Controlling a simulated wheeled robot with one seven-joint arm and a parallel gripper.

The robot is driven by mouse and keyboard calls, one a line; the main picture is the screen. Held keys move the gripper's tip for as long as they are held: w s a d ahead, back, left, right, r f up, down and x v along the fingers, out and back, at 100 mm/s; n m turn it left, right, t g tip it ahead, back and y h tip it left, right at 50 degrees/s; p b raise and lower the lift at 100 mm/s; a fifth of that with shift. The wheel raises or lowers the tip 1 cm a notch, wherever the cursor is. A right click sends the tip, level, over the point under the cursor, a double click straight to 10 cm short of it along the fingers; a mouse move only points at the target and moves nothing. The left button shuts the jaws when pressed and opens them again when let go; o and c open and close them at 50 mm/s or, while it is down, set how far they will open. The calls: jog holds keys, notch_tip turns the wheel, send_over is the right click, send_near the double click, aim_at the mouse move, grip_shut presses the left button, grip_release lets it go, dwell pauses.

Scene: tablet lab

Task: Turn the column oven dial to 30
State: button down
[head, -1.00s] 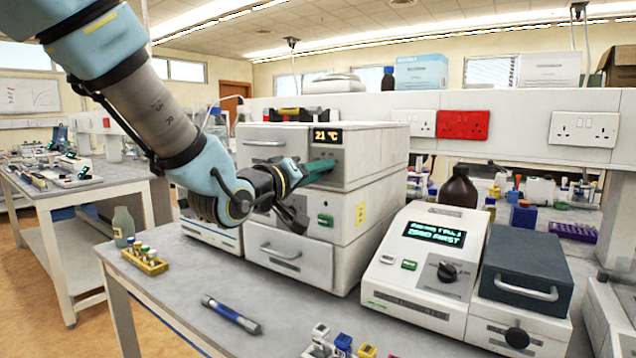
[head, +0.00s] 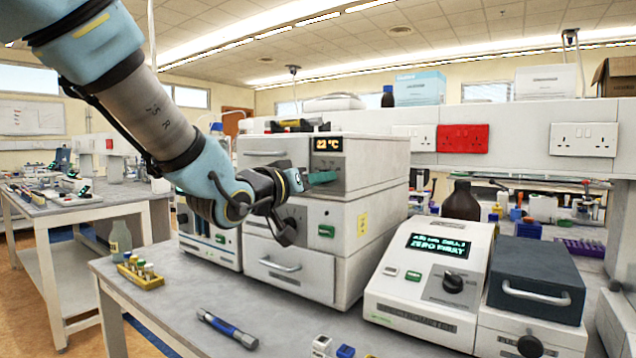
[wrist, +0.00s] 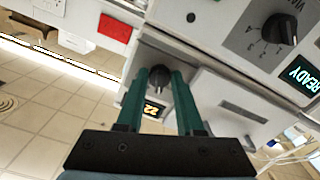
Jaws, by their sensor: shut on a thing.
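The column oven is the top box of a white stack (head: 375,165) on the bench. Its orange display (head: 327,144) reads about 22 °C in the head view and also shows, tilted, in the wrist view (wrist: 153,108). My gripper (head: 320,177) reaches the oven front just below the display. In the wrist view, its two green fingers (wrist: 160,78) are shut on the black oven dial (wrist: 160,80), one on each side. In the head view, the fingers hide the dial.
An instrument (head: 430,285) with a green display and black knob stands right of the stack. A vial rack (head: 140,272) and blue pen-like tool (head: 228,328) lie in front. The wrist view shows another dial (wrist: 278,28) beside a READY display (wrist: 303,75).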

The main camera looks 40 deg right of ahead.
jog(key=c, duration=0.6)
grip_release()
jog(key=shift+o, duration=0.2)
jog(key=b+v, duration=0.1)
jog(key=v, duration=0.9)
jog(key=shift+a, duration=0.4)
